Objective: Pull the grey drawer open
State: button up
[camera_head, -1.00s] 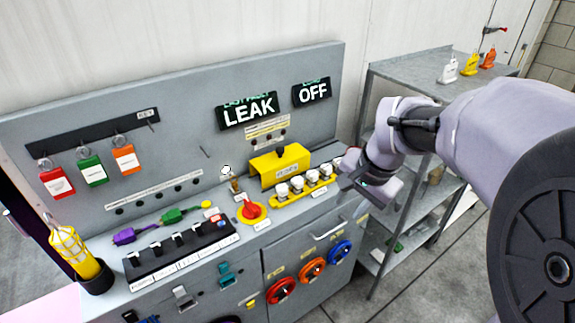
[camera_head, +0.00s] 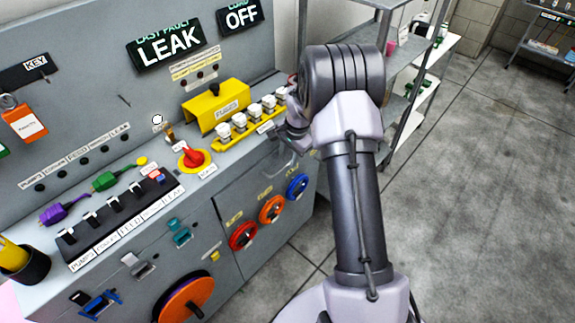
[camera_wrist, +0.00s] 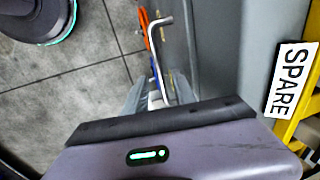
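The grey drawer (camera_head: 262,170) is in the upper front of the grey console, below the fuse row, and looks shut. Its metal bar handle (camera_head: 284,164) stands out from the front, partly hidden by my arm. The handle also shows in the wrist view (camera_wrist: 154,45), running down between the fingers of my gripper (camera_wrist: 157,95). The fingers are apart, one on each side of the bar. I cannot tell whether they touch it. In the head view my wrist covers most of the gripper.
Red (camera_head: 243,236), orange (camera_head: 272,209) and blue (camera_head: 297,187) round valves sit below the drawer. A yellow fuse cover (camera_head: 216,108) and a red knob (camera_head: 193,157) are on top. A metal shelf (camera_head: 408,70) stands right of my arm. Open floor lies to the right.

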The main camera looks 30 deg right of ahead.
jog(key=shift+w+f, duration=0.2)
jog(key=shift+f, duration=0.8)
grip_shut()
dwell(0.7)
